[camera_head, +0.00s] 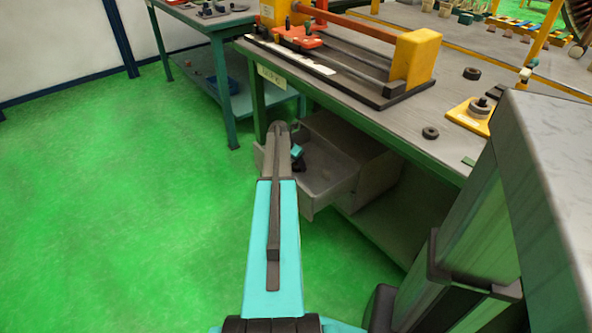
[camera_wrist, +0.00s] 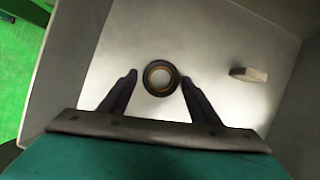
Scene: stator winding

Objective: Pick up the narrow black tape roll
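A small black tape roll (camera_wrist: 147,84) with a brownish inner ring lies flat on the pale floor of an open drawer (camera_wrist: 215,45) in the wrist view. My gripper (camera_wrist: 158,77) is open, with one finger on each side of the roll in the picture. A narrow gap shows between each fingertip and the roll. I cannot tell whether the fingertips are level with the roll or above it. In the head view my gripper (camera_head: 298,161) is partly hidden by my arm, over the grey drawer (camera_head: 335,190) under the workbench. The roll cannot be made out there.
A small pale block (camera_wrist: 248,74) lies right of the roll in the drawer. Drawer walls close in on the left and right. The workbench (camera_head: 450,95) above carries an orange-yellow fixture (camera_head: 415,60), black rings (camera_head: 430,133) and a yellow stand (camera_head: 465,118).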

